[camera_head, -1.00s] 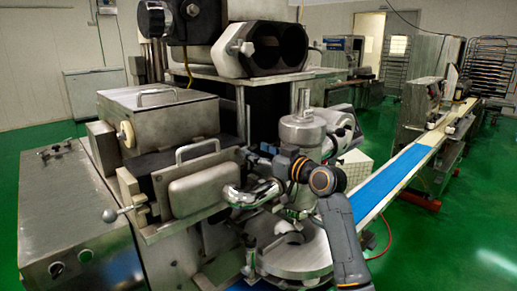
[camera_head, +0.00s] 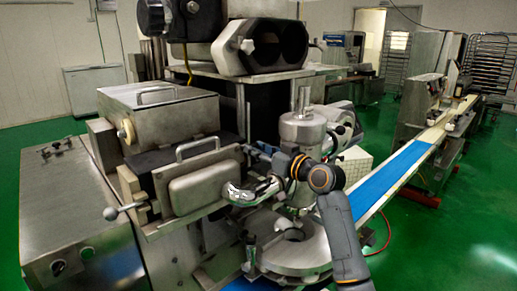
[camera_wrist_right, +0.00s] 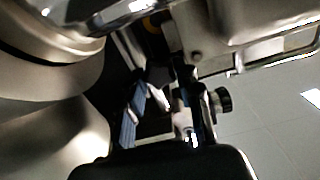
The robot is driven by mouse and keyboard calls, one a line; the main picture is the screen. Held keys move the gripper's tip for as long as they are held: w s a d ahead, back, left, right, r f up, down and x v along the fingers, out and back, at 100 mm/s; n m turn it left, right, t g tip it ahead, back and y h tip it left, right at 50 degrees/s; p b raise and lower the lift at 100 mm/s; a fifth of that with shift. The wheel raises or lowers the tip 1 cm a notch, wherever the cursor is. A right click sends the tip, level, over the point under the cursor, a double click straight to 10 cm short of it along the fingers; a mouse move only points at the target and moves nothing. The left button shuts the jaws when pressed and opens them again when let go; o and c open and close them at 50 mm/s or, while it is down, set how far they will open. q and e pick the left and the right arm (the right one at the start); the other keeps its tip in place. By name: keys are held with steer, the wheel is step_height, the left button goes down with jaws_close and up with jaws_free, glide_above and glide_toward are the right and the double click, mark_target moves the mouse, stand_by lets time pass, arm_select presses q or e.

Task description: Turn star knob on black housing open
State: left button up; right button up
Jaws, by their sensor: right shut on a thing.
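The pale star knob (camera_head: 241,45) sits on the left front of the black housing (camera_head: 270,46) with its two round openings, high on the machine in the head view. Nothing touches this knob. My right gripper (camera_head: 236,192) is well below it, at the right end of a metal box with a handle. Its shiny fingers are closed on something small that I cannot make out. In the right wrist view, a small black knob (camera_wrist_right: 221,100) shows on a dark upright part, and a dark rounded form fills the bottom. My left gripper is not in view.
The metal box (camera_head: 195,182) and its handle (camera_head: 197,147) are beside my right gripper. A steel turntable (camera_head: 295,252) lies below my right arm, with a grey cylinder (camera_head: 300,132) behind. The blue conveyor (camera_head: 400,170) runs off right. Green floor is clear at far right.

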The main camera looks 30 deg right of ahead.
steer(key=m+p, duration=0.2)
steer(key=m, duration=0.2)
steer(key=shift+d+r+p, duration=0.1)
steer(key=shift+r+p, duration=0.05)
steer(key=shift+p, duration=0.15)
steer(key=m+p, duration=0.3)
steer(key=m, duration=0.1)
steer(key=shift+m, duration=0.3)
steer(key=m+p, duration=0.3)
steer(key=m, duration=0.1)
steer(key=shift+d+m+p, duration=0.1)
steer(key=shift+m+p, duration=0.2)
steer(key=shift+f+m+p, duration=0.25)
steer(key=shift+m+p, duration=0.9)
steer(key=shift+m, duration=0.55)
steer(key=o, duration=1.2)
steer(key=shift+f, duration=0.1)
steer(key=shift+c, duration=0.2)
steer(key=v, duration=1.2)
